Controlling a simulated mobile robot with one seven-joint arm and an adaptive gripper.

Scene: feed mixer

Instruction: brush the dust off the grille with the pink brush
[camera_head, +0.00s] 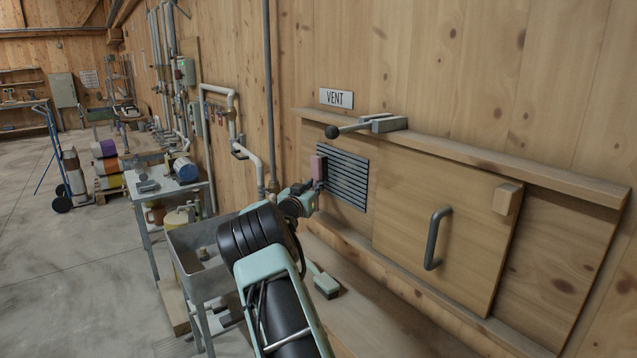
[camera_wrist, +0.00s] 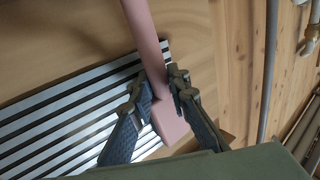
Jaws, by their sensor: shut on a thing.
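The grille (camera_head: 346,177) is a dark slatted panel set in the wooden wall under the VENT sign. My gripper (camera_head: 313,190) is at the left edge of the grille, shut on the pink brush (camera_head: 318,166). In the wrist view the pink brush (camera_wrist: 145,42) passes between the two fingers of my gripper (camera_wrist: 158,88), with its wider block end below them. The grille (camera_wrist: 70,112) lies behind it there. I cannot tell whether the brush touches the slats. No dust can be made out on the visible slats.
A lever with a black knob (camera_head: 333,131) sticks out above the grille. A sliding wooden panel (camera_head: 455,225) with a grey handle (camera_head: 435,240) is to the right. A pale green tool (camera_head: 325,283) lies on the ledge below. A metal sink (camera_head: 190,252) stands to the left.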

